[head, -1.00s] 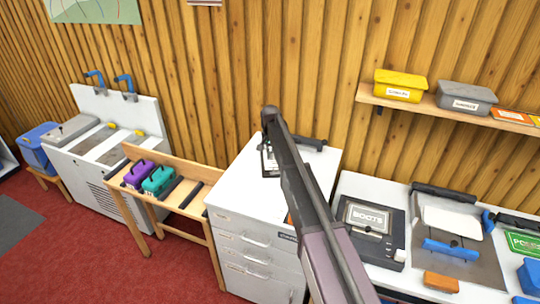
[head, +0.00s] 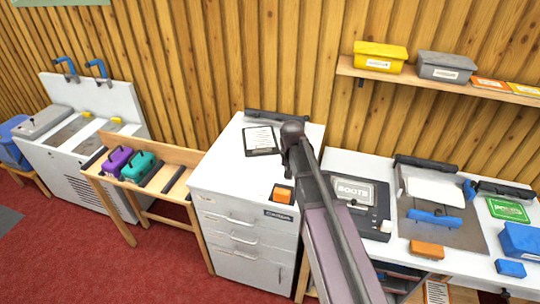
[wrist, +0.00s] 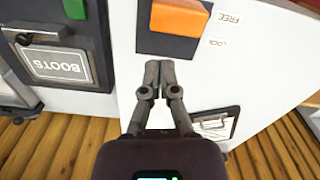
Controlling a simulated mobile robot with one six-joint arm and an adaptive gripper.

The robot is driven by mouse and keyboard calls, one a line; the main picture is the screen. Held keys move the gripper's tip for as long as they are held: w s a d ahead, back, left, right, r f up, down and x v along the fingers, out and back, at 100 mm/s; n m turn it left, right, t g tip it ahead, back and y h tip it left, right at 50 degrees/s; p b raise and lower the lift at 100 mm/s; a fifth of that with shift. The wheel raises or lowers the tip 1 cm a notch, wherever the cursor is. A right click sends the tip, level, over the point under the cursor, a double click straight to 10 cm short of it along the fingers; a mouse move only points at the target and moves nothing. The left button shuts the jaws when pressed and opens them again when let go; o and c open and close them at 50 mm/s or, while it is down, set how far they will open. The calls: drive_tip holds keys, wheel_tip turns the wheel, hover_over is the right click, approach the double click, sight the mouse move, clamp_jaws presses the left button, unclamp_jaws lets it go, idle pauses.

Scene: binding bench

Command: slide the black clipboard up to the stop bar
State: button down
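The black clipboard (head: 261,151) with a white sheet lies flat on top of the white drawer cabinet (head: 228,172). A dark stop bar (head: 270,117) runs along the cabinet's back edge, just behind the clipboard; a narrow strip of white seems to show between them. My gripper (head: 293,132) is above the cabinet's right side, to the right of the clipboard. In the wrist view my gripper (wrist: 160,68) has its fingertips together with nothing between them. The clipboard (wrist: 232,115) is at the lower right there, apart from the fingers and partly hidden by the gripper body.
An orange block (head: 283,195) on a dark base sits at the cabinet's front right, beside FREE and LOCK lettering in the wrist view. A black BOOTS case (head: 357,205) stands on the bench to the right. A wooden table (head: 172,153) with purple and teal boxes is left.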

drive_tip(key=s+d+f+b, duration=0.1)
drive_tip(key=s+d, duration=0.1)
drive_tip(key=s, duration=0.6)
drive_tip(key=s+d+f+n+b, duration=0.1)
drive_tip(key=s+d, duration=0.2)
drive_tip(key=s, duration=0.5)
drive_tip(key=shift+d+f+n, duration=0.25)
drive_tip(key=shift+d+n, duration=0.05)
drive_tip(key=shift+d, duration=0.05)
